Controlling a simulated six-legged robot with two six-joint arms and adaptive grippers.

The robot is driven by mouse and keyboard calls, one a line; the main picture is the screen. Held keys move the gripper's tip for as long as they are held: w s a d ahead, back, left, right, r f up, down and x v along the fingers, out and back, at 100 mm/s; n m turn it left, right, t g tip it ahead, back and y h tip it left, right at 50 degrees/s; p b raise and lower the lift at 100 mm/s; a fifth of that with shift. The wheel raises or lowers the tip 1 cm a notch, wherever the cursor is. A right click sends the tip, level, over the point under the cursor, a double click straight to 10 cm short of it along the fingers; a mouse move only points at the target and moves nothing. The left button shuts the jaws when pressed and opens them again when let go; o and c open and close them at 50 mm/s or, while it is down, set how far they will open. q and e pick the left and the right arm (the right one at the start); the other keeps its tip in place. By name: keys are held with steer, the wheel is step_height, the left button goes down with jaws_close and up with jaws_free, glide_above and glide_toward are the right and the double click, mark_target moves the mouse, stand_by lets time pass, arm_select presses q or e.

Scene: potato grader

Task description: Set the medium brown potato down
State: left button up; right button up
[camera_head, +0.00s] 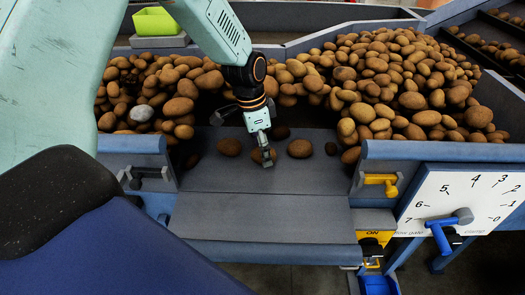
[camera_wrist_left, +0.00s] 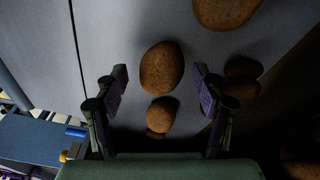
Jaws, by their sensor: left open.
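A medium brown potato (camera_wrist_left: 161,68) lies on the grey belt between the fingers of my left gripper (camera_wrist_left: 160,84). The fingers are open, with a gap on each side of it. In the head view this potato (camera_head: 256,156) is partly hidden behind my left gripper (camera_head: 264,152), which reaches down to the belt from above. My right gripper is not in view.
Other potatoes lie close by on the grey belt (camera_head: 263,215): one to the left (camera_head: 229,146), one to the right (camera_head: 299,148). A large potato heap (camera_head: 400,85) fills the back. A yellow-green bin (camera_head: 155,21) stands back left. A dial panel (camera_head: 465,200) is right. The front belt is clear.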

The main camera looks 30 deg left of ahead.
mark_target(255, 150)
arm_select(q)
step_height(255, 150, up, 11)
steer(key=s+a+p, duration=0.1)
steer(key=shift+a+f, duration=0.2)
steer(key=shift+a, duration=0.05)
